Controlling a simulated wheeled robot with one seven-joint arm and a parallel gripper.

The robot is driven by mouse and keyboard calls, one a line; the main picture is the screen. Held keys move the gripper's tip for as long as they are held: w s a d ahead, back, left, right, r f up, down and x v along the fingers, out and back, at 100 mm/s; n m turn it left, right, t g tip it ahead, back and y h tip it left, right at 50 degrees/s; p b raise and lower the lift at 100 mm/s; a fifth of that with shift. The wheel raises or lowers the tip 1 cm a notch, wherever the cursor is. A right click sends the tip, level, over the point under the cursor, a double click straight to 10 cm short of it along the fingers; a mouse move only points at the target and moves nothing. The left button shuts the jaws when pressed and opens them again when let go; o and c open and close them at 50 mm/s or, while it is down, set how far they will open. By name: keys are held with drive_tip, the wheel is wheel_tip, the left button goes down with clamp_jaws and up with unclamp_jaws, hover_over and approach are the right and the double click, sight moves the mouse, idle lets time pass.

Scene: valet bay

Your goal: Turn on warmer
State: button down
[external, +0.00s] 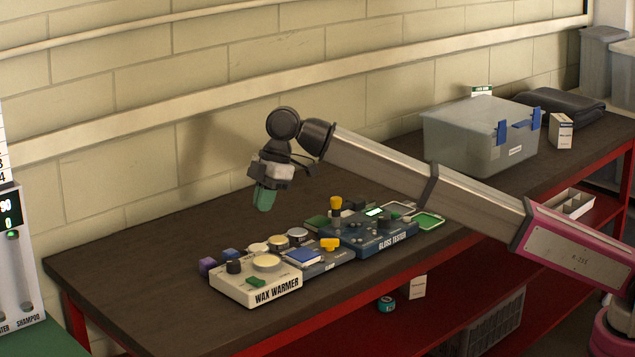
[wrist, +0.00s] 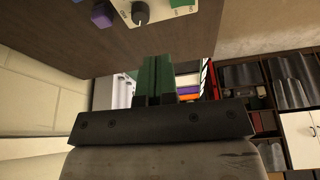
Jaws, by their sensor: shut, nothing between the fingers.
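The wax warmer (external: 262,296) is a cream box with a black knob (external: 233,267), a round pale-yellow top and a green switch (external: 256,282). It stands on the bench at the near left. Its edge and knob also show at the top of the wrist view, the knob (wrist: 140,14) pointing at a printed scale. My gripper (external: 264,199) has green fingers, shut and empty, hanging above and behind the warmer, apart from it. In the wrist view the closed fingers (wrist: 156,78) are below the knob in the picture.
A clear bin (external: 478,140) is farther right. The bench's left end is clear.

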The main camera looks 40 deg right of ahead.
sight(259, 282)
drive_tip(key=shift+n+g, duration=0.5)
drive_tip(key=shift+n, duration=0.1)
drive_tip(key=s, duration=0.1)
drive_tip(key=s+a, duration=0.2)
drive_tip(key=shift+s+a, duration=0.25)
drive_tip(key=shift+s, duration=0.15)
drive_tip(key=x, duration=0.4)
drive_tip(key=d+x, duration=0.1)
drive_tip(key=x, duration=0.7)
drive_tip(key=shift+s+f, duration=0.1)
drive_tip(key=shift+f, duration=0.95)
drive_tip(key=shift+s+f, duration=0.2)
drive_tip(key=shift+f, duration=0.05)
drive_tip(key=shift+w+t, duration=0.1)
drive_tip(key=shift+t, duration=0.2)
